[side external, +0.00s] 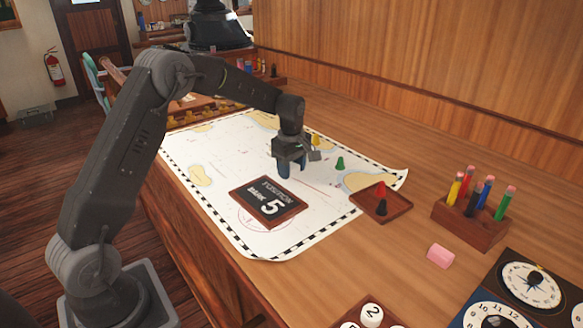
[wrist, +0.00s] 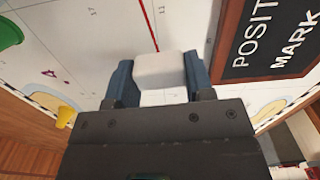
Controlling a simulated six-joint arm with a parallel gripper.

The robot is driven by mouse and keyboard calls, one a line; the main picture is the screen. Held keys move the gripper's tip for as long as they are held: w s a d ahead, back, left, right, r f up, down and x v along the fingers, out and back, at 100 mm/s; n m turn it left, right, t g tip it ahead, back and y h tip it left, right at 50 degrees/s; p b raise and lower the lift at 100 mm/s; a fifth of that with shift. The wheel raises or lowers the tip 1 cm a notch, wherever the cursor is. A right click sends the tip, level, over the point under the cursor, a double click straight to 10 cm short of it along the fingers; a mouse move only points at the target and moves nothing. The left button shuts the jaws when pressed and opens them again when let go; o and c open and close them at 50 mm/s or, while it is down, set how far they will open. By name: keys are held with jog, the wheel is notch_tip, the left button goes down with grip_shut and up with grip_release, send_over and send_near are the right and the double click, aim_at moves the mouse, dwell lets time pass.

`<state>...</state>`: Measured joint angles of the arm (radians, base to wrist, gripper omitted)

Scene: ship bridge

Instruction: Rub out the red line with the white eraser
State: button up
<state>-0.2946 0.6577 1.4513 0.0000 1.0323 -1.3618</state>
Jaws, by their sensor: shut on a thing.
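The red line (wrist: 149,24) is a thin stroke on the chart, running from the top edge of the wrist view down to just in front of the eraser. Whether it continues under the eraser is hidden. I cannot tell whether the eraser touches the chart. In the side view the eraser is hidden by the gripper.
Green (side external: 339,163) and yellow (side external: 316,140) pawns stand nearby. A small tray (side external: 395,207) with pawns, a pencil block (side external: 470,222) and a pink eraser (side external: 440,255) lie to the right.

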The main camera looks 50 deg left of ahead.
aim_at(317, 191)
jog(key=shift+f, duration=0.45)
dwell(2.4)
jog(key=shift+w+d, duration=0.15)
jog(key=shift+d, duration=1)
jog(key=shift+w+d, duration=0.2)
jog(key=shift+d, duration=0.85)
jog(key=shift+w+d, duration=0.2)
jog(key=shift+d, duration=0.9)
jog(key=shift+w+d, duration=0.15)
jog(key=shift+d, duration=1)
